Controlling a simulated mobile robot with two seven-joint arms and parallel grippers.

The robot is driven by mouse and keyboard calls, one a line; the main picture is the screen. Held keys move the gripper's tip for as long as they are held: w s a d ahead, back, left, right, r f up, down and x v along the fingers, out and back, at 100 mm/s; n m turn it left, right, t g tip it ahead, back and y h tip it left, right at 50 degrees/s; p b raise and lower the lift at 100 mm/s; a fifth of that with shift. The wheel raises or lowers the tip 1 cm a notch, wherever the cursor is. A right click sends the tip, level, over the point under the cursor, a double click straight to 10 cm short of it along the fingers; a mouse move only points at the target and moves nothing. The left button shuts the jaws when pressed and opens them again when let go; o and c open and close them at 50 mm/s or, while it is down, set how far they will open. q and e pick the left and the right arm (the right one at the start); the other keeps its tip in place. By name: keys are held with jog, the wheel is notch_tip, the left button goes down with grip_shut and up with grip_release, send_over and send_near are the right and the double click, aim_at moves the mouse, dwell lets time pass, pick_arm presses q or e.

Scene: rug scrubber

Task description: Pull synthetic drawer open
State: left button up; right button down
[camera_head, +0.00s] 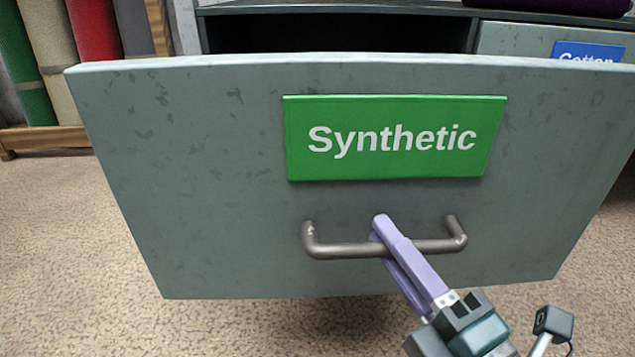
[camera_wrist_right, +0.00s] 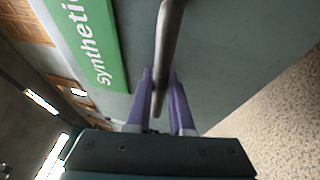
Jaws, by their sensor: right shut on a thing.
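The Synthetic drawer (camera_head: 210,190) has a grey-green front with a green label (camera_head: 395,137) reading "Synthetic". Its front stands well forward of the cabinet (camera_head: 340,12), with a dark opening behind its top edge. A brown metal bar handle (camera_head: 335,250) is on the lower front. My right gripper (camera_head: 385,235) has its purple fingers shut on the handle, right of the bar's middle. In the right wrist view, the handle (camera_wrist_right: 168,40) runs between the two fingers (camera_wrist_right: 158,95). My left gripper is not in view.
A second drawer with a blue "Cotton" label (camera_head: 588,52) is at the upper right, set back. Rolled rugs (camera_head: 92,30) stand in a wooden rack (camera_head: 50,138) at the left. Carpeted floor (camera_head: 70,230) is clear left of the drawer.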

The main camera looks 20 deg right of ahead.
jog(key=c, duration=0.8)
grip_release()
jog(key=p+v, duration=0.1)
jog(key=v, duration=0.9)
jog(key=shift+p, duration=0.4)
jog(key=shift+w, duration=0.1)
